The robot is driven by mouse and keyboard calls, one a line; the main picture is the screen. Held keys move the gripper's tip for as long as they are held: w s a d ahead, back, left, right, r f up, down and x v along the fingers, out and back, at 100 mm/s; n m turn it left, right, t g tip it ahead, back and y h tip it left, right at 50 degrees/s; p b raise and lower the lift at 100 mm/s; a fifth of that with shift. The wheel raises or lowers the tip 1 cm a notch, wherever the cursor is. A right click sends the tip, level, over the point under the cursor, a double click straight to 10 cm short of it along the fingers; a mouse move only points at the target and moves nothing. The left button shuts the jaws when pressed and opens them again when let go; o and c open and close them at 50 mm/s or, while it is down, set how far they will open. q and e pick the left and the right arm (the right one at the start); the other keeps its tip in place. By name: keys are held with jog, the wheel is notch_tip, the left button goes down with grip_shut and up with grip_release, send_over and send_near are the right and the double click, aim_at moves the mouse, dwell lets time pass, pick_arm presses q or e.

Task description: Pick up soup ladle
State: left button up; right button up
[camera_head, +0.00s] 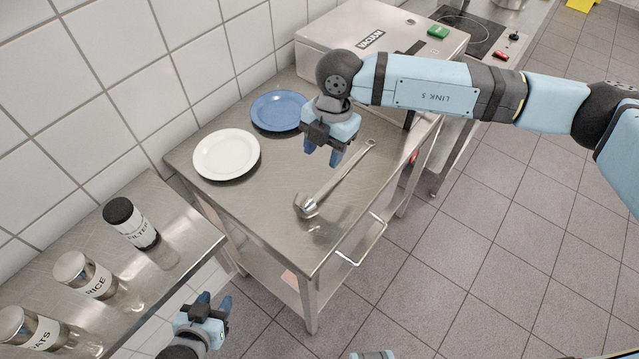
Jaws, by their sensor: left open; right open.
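The soup ladle (332,187) is a metal ladle lying on the steel table (260,215). Its bowl is toward the front of the table and its handle runs up and right toward the back. My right gripper (322,157) is above the table, pointing down, apart from the ladle and just left of its handle in the picture. It is open and holds nothing. My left gripper (211,302) is low in the picture, over the floor in front of the table, open and empty, far from the ladle.
A white plate (226,154) and a blue plate (276,111) lie on the table's wall side. A vacuum machine (330,35) stands behind. Labelled jars (131,224) stand on a steel counter (175,205) at left. A rail (372,243) sticks out from the table's right side.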

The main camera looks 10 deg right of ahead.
jog(key=w+d+m+t+h, duration=0.1)
jog(key=w+d+h, duration=0.1)
jog(key=w+d, duration=0.1)
jog(key=p, duration=0.1)
send_over(334, 179)
jog(key=f, duration=0.7)
jog(key=shift+w+d, duration=0.2)
jog(key=f, duration=0.1)
jog(key=f+p, duration=0.1)
jog(key=f, duration=0.2)
jog(key=shift+s+a+f, duration=0.25)
jog(key=shift+s+f, duration=0.05)
jog(key=shift+f, duration=0.5)
grip_shut()
